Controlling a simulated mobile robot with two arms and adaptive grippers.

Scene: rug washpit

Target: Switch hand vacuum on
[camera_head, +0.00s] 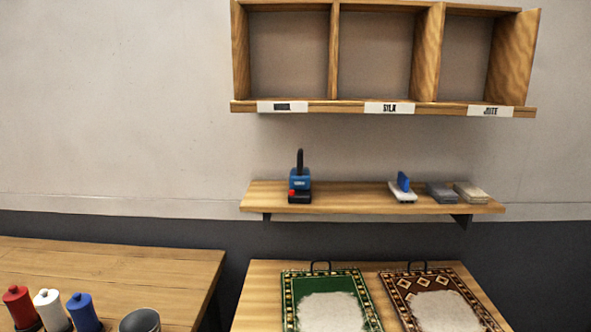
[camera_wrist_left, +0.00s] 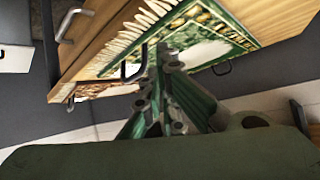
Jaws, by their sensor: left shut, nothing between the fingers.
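The hand vacuum (camera_head: 299,180) stands on the left part of the wall shelf in the head view. It has a blue body, a black upright handle or nozzle, a dark base and a red spot low on its front. Whether it is on cannot be told. My left gripper (camera_wrist_left: 165,55) shows in the left wrist view, shut and empty, close to a green patterned rug (camera_wrist_left: 205,45). No gripper shows in the head view, and the vacuum is not in the left wrist view. My right gripper is in neither view.
The wall shelf (camera_head: 345,202) also holds a white-and-blue tool (camera_head: 402,188) and two block-like items. Labelled cubbies (camera_head: 385,107) hang above. Below, a table (camera_head: 255,290) bears two rugs. A left table (camera_head: 120,262) holds red, white and blue bottles and a dark bowl (camera_head: 140,320).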

